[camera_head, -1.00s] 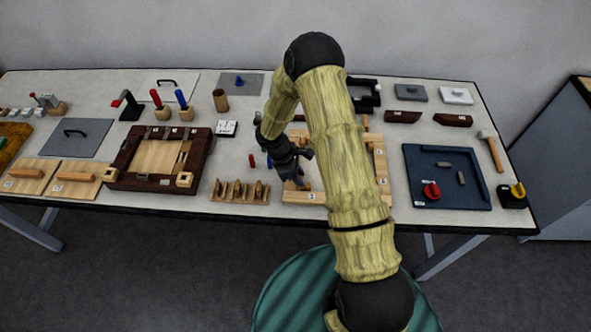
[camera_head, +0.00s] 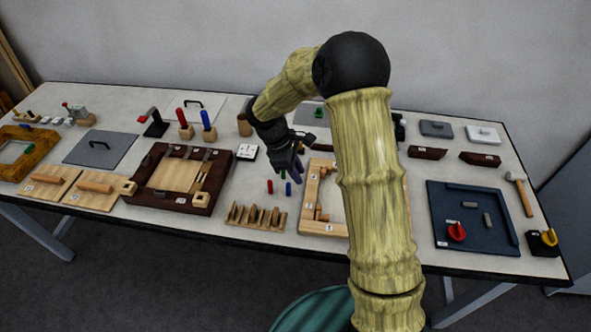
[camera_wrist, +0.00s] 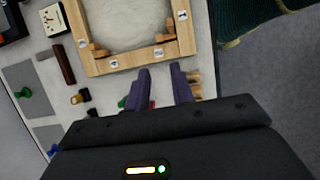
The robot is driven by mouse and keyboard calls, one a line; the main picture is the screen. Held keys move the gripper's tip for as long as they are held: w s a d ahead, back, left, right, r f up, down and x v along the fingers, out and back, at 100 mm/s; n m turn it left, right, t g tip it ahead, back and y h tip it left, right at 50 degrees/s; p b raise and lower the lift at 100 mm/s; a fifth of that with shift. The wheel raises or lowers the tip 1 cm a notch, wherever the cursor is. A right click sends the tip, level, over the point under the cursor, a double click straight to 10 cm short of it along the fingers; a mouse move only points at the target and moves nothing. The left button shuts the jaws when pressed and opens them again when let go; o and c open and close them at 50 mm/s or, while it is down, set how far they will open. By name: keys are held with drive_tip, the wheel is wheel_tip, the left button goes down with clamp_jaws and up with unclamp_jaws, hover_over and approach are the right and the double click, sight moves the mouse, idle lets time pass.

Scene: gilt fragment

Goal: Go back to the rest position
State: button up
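My gripper (camera_head: 297,170) hangs above the table (camera_head: 275,235), left of the light wooden frame (camera_head: 316,226), at the end of my bent arm. In the wrist view my gripper (camera_wrist: 161,73) has its two dark fingers apart, with nothing between them. The wooden frame (camera_wrist: 128,62) with numbered labels lies beyond the fingertips there. My arm hides part of this frame in the head view.
A dark wooden frame (camera_head: 140,178) and a slotted wooden rack (camera_head: 256,217) lie to the left. A blue tray (camera_head: 473,240) with a red knob and a hammer (camera_head: 519,190) lie to the right. Small red and blue pegs stand near my gripper.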

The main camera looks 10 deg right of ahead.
drive_tip(key=shift+w+a+r, duration=0.1)
drive_tip(key=shift+a+r, duration=0.1)
drive_tip(key=shift+r, duration=0.3)
drive_tip(key=s+d+r+m+t+y, duration=0.2)
drive_tip(key=s+d+r+m, duration=0.1)
drive_tip(key=s+m, duration=0.4)
drive_tip(key=s+d+r+m+t+y, duration=0.2)
drive_tip(key=s+d+r+m, duration=0.1)
drive_tip(key=s+m, duration=0.4)
drive_tip(key=s, duration=0.3)
drive_tip(key=shift+s+d+r, duration=0.15)
drive_tip(key=shift+s, duration=0.05)
idle(0.9)
